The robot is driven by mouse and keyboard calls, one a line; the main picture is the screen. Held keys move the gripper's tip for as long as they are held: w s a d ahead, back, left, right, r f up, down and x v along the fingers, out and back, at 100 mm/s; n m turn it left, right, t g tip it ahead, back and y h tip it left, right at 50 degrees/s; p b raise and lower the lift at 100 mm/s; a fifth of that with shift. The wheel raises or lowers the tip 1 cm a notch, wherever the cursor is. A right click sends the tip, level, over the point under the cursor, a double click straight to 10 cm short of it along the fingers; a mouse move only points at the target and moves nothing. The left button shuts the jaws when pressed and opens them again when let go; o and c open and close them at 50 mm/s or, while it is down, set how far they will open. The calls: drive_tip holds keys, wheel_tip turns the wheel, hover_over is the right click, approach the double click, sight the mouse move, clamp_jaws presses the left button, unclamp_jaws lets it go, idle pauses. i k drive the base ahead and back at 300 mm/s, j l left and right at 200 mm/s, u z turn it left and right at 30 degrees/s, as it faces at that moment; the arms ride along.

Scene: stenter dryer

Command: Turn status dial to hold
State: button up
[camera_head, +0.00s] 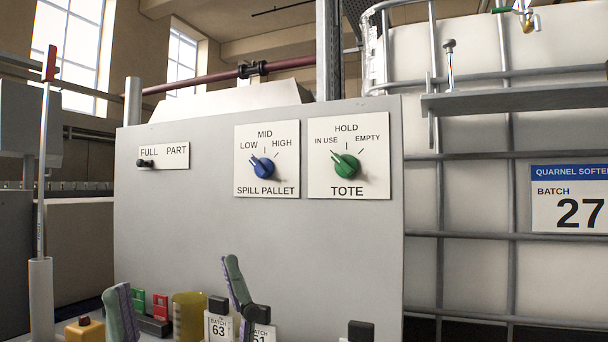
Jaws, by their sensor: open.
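The green dial (346,166) sits on a white plate (323,183) marked TOTE, with positions IN USE, HOLD and EMPTY. Its pointer is turned to the upper left, at IN USE; HOLD is straight up. My gripper (172,276) is at the bottom of the head view, left of and below the dial. Its two green and purple fingers are wide apart with nothing held between them. It is clear of the dial, and nothing hides the dial.
A blue SPILL PALLET dial (263,168), pointing to LOW, is close on the left. A small black FULL/PART slider (146,163) is farther left. A yellow cup (189,314) and batch cards (219,327) stand low near my fingers. The grey panel (200,220) is otherwise bare.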

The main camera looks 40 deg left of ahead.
sight(346, 166)
drive_tip(key=u, duration=1)
